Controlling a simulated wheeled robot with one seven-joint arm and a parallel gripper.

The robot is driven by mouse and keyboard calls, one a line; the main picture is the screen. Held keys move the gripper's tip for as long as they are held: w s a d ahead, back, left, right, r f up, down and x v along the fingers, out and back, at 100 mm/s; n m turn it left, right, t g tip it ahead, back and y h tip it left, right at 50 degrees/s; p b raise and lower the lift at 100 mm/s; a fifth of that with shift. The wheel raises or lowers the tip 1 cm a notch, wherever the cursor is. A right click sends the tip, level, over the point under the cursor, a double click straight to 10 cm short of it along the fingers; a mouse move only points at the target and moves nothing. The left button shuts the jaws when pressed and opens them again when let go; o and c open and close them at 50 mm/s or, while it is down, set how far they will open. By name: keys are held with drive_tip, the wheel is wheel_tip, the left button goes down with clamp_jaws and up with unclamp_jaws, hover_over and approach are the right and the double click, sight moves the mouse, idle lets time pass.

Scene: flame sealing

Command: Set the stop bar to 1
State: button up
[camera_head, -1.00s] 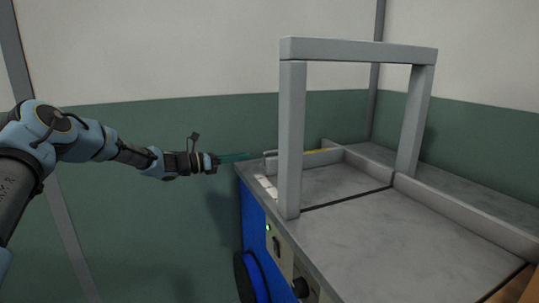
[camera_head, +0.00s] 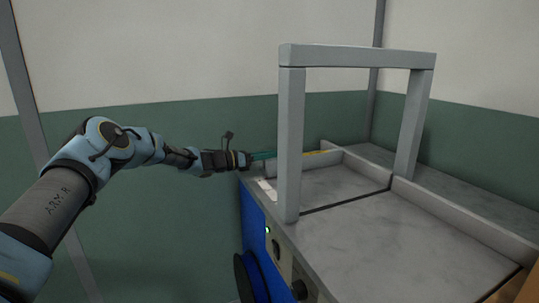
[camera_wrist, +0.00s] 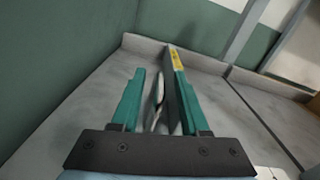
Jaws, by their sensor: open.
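The stop bar appears to be the upright grey bar (camera_wrist: 172,95) in the wrist view. It lies between my two teal fingers, closer to the right one. A slim light-grey curved part (camera_wrist: 158,92) stands beside it, also between the fingers. A yellow marked strip (camera_wrist: 177,60) shows just beyond the right fingertip; it also shows in the head view (camera_head: 318,153) behind the frame post. My gripper (camera_wrist: 159,76) is open. I cannot read the strip's marks.
A grey square arch (camera_head: 357,55) stands over the grey machine table (camera_head: 390,240). A raised ledge (camera_head: 460,218) runs along the table's right side. A black knob (camera_head: 299,289) and a blue body (camera_head: 253,225) are at the front left. The near tabletop is clear.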

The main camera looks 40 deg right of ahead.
clamp_jaws()
idle(1.4)
